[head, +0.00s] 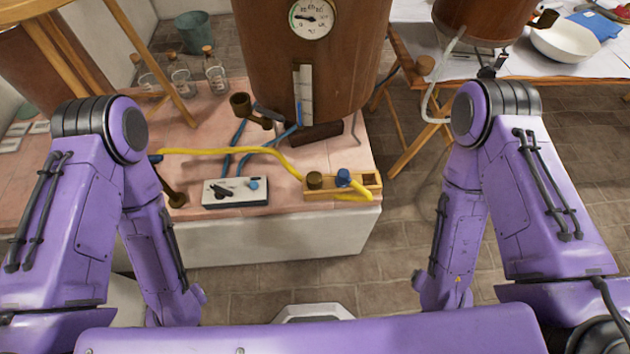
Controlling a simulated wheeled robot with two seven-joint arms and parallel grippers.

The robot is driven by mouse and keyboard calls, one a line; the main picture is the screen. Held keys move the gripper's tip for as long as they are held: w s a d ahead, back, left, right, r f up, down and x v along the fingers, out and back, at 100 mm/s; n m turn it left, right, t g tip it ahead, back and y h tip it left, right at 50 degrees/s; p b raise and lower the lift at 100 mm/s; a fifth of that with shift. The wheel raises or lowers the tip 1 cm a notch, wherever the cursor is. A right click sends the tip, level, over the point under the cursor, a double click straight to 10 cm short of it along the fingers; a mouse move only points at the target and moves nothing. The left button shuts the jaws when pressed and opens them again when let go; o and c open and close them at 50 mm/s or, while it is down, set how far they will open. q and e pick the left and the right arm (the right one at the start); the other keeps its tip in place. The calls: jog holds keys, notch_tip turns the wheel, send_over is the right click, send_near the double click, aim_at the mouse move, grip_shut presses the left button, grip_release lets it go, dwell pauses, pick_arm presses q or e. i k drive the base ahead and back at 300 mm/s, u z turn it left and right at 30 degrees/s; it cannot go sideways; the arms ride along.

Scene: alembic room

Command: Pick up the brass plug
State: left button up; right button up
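A short, round, dull brass piece (315,180), which looks like the brass plug, stands in the left part of a small wooden tray (338,194) at the front right of the tiled bench. A blue fitting (343,177) sits just right of it in the same tray. My two arms hang down at left and right, in front of the bench. Their lower ends pass toward the bottom of the picture, and neither gripper is in view.
A large copper vessel (300,60) with a dial stands behind the tray. A yellow hose (230,151) crosses the bench (280,228). Glass flasks (181,82) stand at the back left. A cluttered table is at right.

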aim_at(314, 179)
jog(key=k, duration=1.25)
jog(key=u, duration=0.75)
jog(key=i, duration=1.2)
jog(key=z, duration=0.75)
